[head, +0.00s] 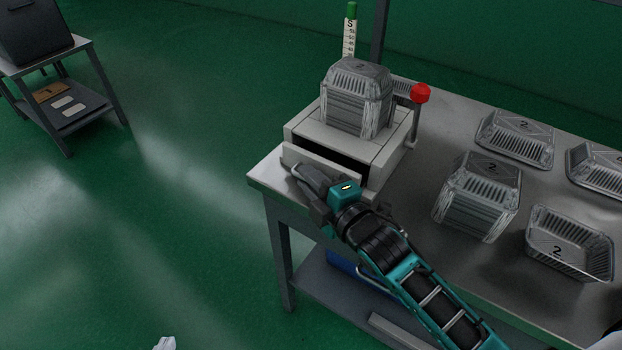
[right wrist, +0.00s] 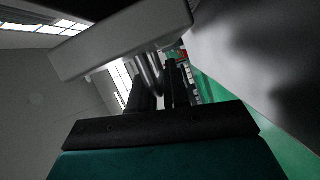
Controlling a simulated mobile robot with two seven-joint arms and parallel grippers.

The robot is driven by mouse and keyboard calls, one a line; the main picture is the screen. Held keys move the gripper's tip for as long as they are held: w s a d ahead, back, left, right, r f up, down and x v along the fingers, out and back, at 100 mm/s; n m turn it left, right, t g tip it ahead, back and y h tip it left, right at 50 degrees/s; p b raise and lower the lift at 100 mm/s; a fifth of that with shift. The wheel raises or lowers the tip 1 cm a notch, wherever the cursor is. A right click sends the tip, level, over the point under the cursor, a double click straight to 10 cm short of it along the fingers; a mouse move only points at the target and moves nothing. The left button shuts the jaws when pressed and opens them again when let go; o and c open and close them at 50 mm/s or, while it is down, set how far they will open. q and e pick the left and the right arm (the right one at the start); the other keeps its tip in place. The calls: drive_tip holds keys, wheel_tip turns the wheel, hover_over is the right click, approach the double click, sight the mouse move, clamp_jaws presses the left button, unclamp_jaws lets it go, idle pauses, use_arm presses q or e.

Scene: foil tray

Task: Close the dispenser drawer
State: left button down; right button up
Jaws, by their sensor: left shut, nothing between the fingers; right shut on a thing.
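The dispenser (head: 385,160) is a light grey box at the table's left end, with a stack of foil trays (head: 357,97) on top. Its drawer (head: 300,158) is partly open; a dark gap shows behind the front panel. My right gripper (head: 302,178) is shut at the drawer front on the drawer handle, which it mostly hides in the head view. In the right wrist view, the pale drawer front (right wrist: 115,42) hangs over the dark fingers (right wrist: 160,88), with the metal handle (right wrist: 150,72) between them. My left gripper (head: 166,343) just shows at the bottom edge, shut and empty, away from the dispenser.
A red-knobbed lever (head: 420,93) and a marked post (head: 350,35) stand by the dispenser. Several foil trays (head: 517,138) and a tray stack (head: 478,195) lie to the right on the table (head: 440,125). Open green floor (head: 170,200) lies left, with a small side table (head: 50,60).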

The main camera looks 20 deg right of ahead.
sight(323, 166)
clamp_jaws()
drive_tip(key=w+d, duration=0.2)
drive_tip(key=d, duration=0.1)
drive_tip(key=shift+w+p, duration=0.2)
drive_tip(key=shift+p, duration=0.1)
drive_tip(key=shift+d, duration=0.15)
drive_tip(key=o, duration=0.5)
unclamp_jaws()
drive_tip(key=shift+w+d, duration=0.1)
drive_tip(key=shift+o, duration=0.4)
drive_tip(key=shift+r, duration=0.15)
